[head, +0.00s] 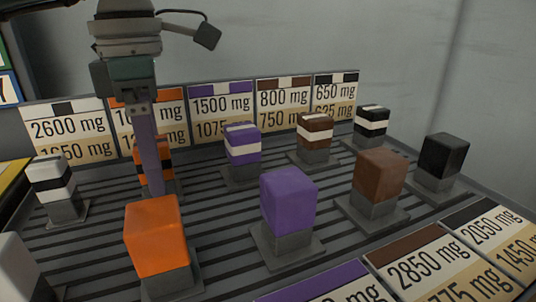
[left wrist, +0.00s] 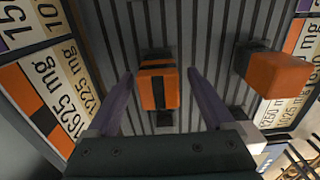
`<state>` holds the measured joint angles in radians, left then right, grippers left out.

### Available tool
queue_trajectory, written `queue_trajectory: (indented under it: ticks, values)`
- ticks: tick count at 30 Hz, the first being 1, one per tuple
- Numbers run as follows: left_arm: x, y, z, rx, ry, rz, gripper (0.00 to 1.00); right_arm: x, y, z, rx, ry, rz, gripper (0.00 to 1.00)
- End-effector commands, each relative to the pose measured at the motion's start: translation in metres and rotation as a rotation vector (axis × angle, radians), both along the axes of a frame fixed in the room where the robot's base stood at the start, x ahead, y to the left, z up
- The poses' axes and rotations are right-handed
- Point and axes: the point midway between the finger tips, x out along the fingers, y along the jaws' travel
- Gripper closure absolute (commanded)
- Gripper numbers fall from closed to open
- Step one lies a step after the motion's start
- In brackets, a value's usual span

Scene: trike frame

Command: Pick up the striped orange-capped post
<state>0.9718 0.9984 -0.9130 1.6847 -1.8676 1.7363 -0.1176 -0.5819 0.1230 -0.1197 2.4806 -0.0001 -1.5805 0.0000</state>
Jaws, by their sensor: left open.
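The striped orange-capped post (head: 167,165) stands in the back row in the head view, orange with a black band, partly hidden behind my left gripper (head: 157,187). The same striped post shows in the left wrist view (left wrist: 158,88), with its top towards the camera. My left gripper (left wrist: 160,74) points down over it, open, with one finger on each side. Gaps show between the fingers and the post in the wrist view. My right gripper is not in view.
The plain orange post (head: 157,236) stands in front. Striped white (head: 52,180), purple (head: 242,143) and brown (head: 314,131) posts share the back row. A plain purple post (head: 287,200) is front centre. Label cards (head: 222,105) stand behind the slatted tray (head: 95,255).

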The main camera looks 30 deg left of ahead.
Motion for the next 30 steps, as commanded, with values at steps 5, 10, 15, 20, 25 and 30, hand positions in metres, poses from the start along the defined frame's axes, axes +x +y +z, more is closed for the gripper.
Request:
queue_trajectory:
  ticks: [5,10,15,20,25,30]
  values:
    - [-0.0003,0.0005,-0.0146,0.001,0.001,0.000,0.14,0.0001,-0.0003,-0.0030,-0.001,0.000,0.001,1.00]
    - [-0.0001,0.0003,-0.0143,0.001,-0.001,0.000,0.14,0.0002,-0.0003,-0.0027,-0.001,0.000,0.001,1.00]
    - [-0.0002,0.0003,-0.0141,0.000,0.000,0.000,0.31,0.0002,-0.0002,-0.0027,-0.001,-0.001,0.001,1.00]
    - [-0.0002,0.0003,-0.0140,0.000,0.000,0.000,0.49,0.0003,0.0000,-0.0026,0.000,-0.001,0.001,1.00]
    - [-0.0002,0.0003,-0.0139,0.000,0.000,0.000,0.68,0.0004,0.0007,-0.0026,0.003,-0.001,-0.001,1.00]
    - [-0.0002,0.0003,-0.0139,0.000,0.000,0.000,0.87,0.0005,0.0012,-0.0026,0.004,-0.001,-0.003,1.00]
